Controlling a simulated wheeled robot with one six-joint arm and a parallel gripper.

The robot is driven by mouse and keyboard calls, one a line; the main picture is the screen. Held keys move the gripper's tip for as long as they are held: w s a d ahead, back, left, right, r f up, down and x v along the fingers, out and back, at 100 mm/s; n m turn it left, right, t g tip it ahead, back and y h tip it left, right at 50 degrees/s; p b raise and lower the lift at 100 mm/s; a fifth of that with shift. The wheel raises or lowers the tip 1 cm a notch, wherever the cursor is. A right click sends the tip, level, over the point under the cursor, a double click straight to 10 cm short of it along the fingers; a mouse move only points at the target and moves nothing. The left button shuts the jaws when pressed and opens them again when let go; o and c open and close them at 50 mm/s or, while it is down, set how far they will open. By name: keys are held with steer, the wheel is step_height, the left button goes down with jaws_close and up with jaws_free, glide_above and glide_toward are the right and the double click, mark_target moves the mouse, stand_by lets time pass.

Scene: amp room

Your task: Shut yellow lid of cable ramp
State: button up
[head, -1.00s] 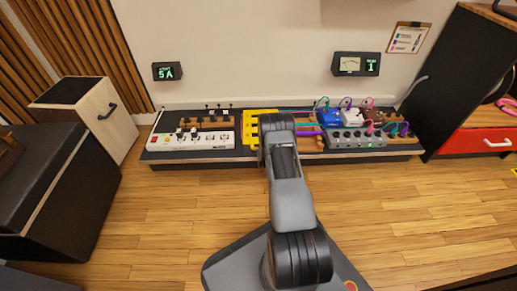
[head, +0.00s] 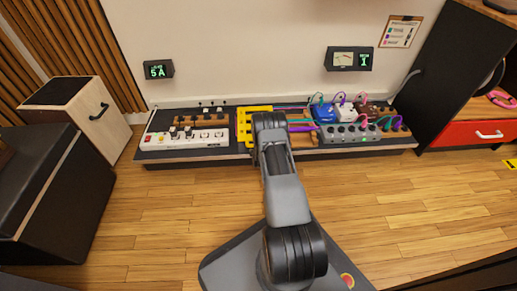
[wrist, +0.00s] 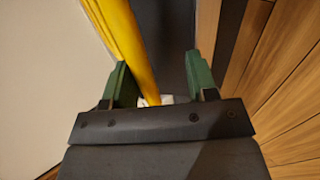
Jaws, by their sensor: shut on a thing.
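The cable ramp's yellow lid (head: 243,124) shows at the middle of the pedalboard in the head view, just left of my arm's end. My arm hides part of the ramp, and I cannot tell the lid's exact angle. In the wrist view the yellow lid (wrist: 128,40) is a long bar running from the top left down between the green fingers, close to the left one. In the head view the fingers are hidden behind my arm.
The pedalboard (head: 185,154) lies along the wall. A white power strip (head: 186,137) is at its left; blue (head: 325,113) and other pedals with cables are at its right. A wooden cabinet (head: 92,108) stands left, a red drawer (head: 478,133) right. The floor in front is clear.

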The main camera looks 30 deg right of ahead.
steer(key=shift+s+f, duration=0.25)
steer(key=shift+s, duration=0.05)
steer(key=p+v, duration=0.6)
steer(key=v, duration=0.7)
steer(key=shift+a+r+p, duration=0.2)
steer(key=shift+r+p, duration=0.15)
steer(key=shift+r, duration=0.15)
steer(key=shift+r, duration=0.1)
